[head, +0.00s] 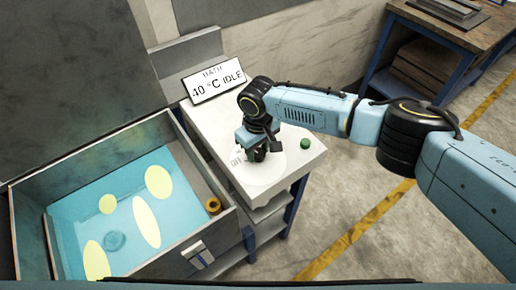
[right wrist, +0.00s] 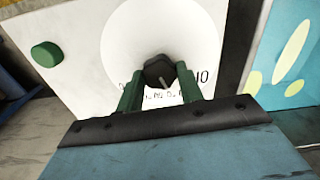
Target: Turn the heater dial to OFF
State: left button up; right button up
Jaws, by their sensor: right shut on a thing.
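The black heater dial (right wrist: 158,70) sits on a round white plate (right wrist: 120,40) with printed marks. A short light pointer line shows on the dial, toward its lower right in the right wrist view. My right gripper (right wrist: 160,78) has its two green fingers on either side of the dial, shut on it. In the head view my right gripper (head: 257,153) points down at the dial and mostly hides it. Lettering that looks like OFF shows left of the gripper there. My left gripper is not in view.
A sign (head: 215,81) behind the panel reads BATH 40 °C IDLE. A green button (head: 305,143) stands right of the dial and also shows in the right wrist view (right wrist: 46,54). A walled water bath (head: 120,215) lies on the left. Open floor is on the right.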

aim_at(258, 153)
jog(key=n, duration=0.3)
jog(key=shift+n+p, duration=0.35)
jog(key=shift+n, duration=2.05)
jog(key=o, duration=1)
jog(key=shift+r, duration=0.1)
notch_tip(258, 153, up, 13)
jog(key=shift+r, duration=0.15)
